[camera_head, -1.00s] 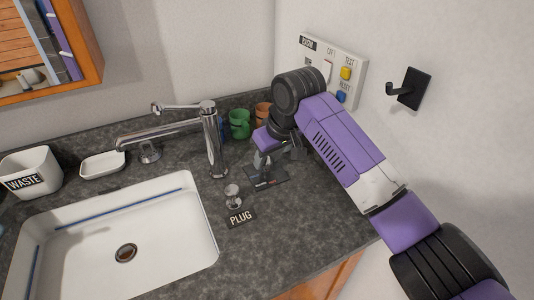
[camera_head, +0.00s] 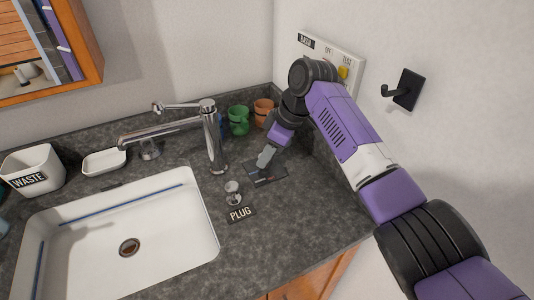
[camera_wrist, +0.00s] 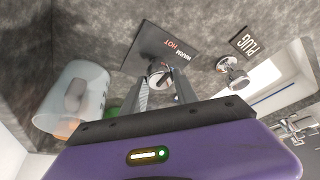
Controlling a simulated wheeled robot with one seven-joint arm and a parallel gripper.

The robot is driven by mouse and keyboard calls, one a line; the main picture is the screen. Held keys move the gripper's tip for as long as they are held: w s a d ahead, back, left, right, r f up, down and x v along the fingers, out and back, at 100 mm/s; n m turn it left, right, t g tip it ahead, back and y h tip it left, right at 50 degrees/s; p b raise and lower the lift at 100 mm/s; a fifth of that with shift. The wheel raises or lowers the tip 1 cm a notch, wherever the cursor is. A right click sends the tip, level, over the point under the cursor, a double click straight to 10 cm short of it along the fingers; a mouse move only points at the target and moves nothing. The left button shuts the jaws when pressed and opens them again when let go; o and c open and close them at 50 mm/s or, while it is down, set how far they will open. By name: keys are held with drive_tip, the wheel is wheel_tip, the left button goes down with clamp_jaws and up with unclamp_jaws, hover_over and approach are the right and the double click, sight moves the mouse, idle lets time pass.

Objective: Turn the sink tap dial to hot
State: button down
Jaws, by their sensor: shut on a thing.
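The tap dial is a small chrome knob (camera_wrist: 158,72) on a dark plate (camera_head: 268,175) on the counter, right of the tap. In the wrist view, the dark plate (camera_wrist: 150,42) shows the words WARM and HOT beside the knob. My gripper (camera_head: 264,160) points down at the plate. In the wrist view, the fingers of my gripper (camera_wrist: 162,85) stand on either side of the knob, shut on it. In the head view the knob is hidden by the fingers. Which mark the dial points to cannot be told.
The chrome tap (camera_head: 213,140) stands left of my gripper. A PLUG knob (camera_head: 233,190) is in front, near the white sink (camera_head: 205,225). Green (camera_head: 238,121) and terracotta (camera_head: 264,110) cups stand behind. A switch panel (camera_head: 340,65) is on the wall close to my arm.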

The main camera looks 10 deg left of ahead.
drive_tip(key=shift+a, duration=0.1)
idle(0.3)
drive_tip(key=c, duration=0.9)
unclamp_jaws()
drive_tip(key=shift+c, duration=0.2)
